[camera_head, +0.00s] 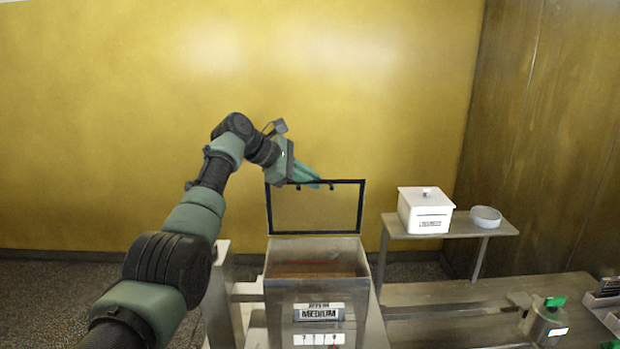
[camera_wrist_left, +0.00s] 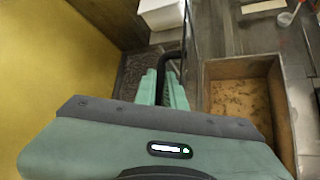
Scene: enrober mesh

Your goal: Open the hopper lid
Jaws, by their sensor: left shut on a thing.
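The hopper (camera_head: 318,300) is a steel box with a MEDIUM label on its front, standing at the centre of the head view. Its lid (camera_head: 316,209), a clear panel with a dark frame, stands upright at the back edge, and the hopper mouth is open. The brown inside of the hopper (camera_wrist_left: 238,95) shows in the left wrist view. My left gripper (camera_head: 314,182) is at the lid's top edge, shut on the dark lid handle (camera_wrist_left: 172,62), which shows between the fingers in the wrist view. My right gripper is not in view.
A white lidded box (camera_head: 425,212) and a small white bowl (camera_head: 486,216) stand on a side shelf (camera_head: 450,229) to the right. A metal container with a green part (camera_head: 546,318) is at the lower right. The yellow wall is behind the lid.

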